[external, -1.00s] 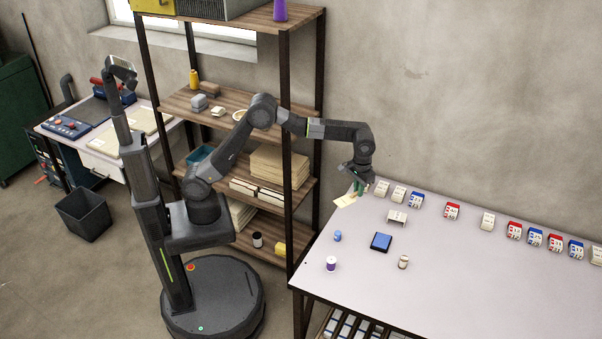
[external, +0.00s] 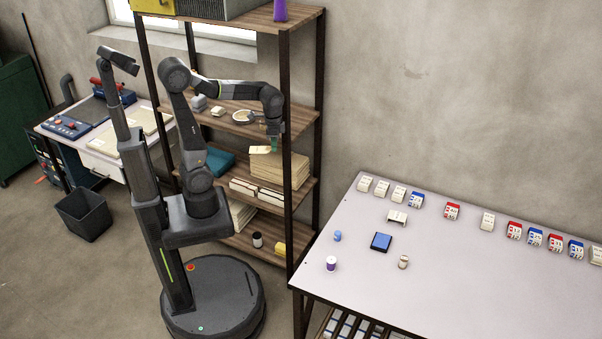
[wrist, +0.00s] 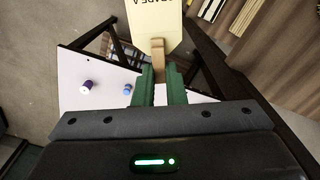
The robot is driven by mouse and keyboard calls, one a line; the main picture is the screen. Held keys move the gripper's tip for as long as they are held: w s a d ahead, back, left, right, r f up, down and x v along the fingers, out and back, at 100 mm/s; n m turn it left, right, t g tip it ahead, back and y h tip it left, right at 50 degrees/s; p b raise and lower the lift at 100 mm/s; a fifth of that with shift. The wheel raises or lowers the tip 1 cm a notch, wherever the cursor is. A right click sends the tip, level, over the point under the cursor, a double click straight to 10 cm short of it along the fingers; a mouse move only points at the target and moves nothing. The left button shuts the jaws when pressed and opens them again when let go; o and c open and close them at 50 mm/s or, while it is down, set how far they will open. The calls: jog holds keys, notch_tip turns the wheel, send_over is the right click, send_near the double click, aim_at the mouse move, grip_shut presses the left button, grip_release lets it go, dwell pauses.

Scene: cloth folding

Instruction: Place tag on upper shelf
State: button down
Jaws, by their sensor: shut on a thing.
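My gripper (external: 274,145) is in front of the shelf unit, near the level of the stacked boards on its lower shelf. Its green fingers (wrist: 162,85) are shut on the tan tab of a cream tag (wrist: 156,22) in the wrist view. Dark lettering shows on the tag, cut off by the top edge. The tag (external: 260,150) also shows at the gripper in the external view, held roughly flat. The upper shelf (external: 185,103), of brown wood, is above and behind the gripper.
Dark shelf posts (external: 288,180) stand close beside my gripper. A stack of tan boards (external: 280,172) fills much of the shelf below. The white table (external: 450,270) on the right bears several small label blocks, a blue pad (external: 381,242) and spools.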

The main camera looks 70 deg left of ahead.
jog(key=shift+m, duration=0.6)
jog(key=s+a+b, duration=0.1)
jog(key=a, duration=0.5)
jog(key=s+a+r+b, duration=0.1)
jog(key=s+a, duration=0.1)
jog(key=a, duration=0.4)
jog(key=s+a+r+b, duration=0.1)
jog(key=a, duration=0.5)
jog(key=shift+s+a, duration=0.15)
jog(key=shift+a, duration=0.2)
jog(key=w+a+r+n+p, duration=0.1)
jog(key=a+r+n+p, duration=0.15)
jog(key=a, duration=0.95)
jog(key=w+a+r+n+p, duration=0.15)
jog(key=a+n, duration=0.25)
jog(key=a, duration=0.8)
jog(key=w+a+r+n+p, duration=0.1)
jog(key=a+n+p, duration=0.15)
jog(key=a, duration=0.85)
jog(key=f, duration=1)
jog(key=shift+s+a+f, duration=0.2)
jog(key=shift+s+a, duration=0.05)
jog(key=shift+f, duration=0.15)
jog(key=c, duration=1.9)
grip_release()
jog(key=o, duration=0.4)
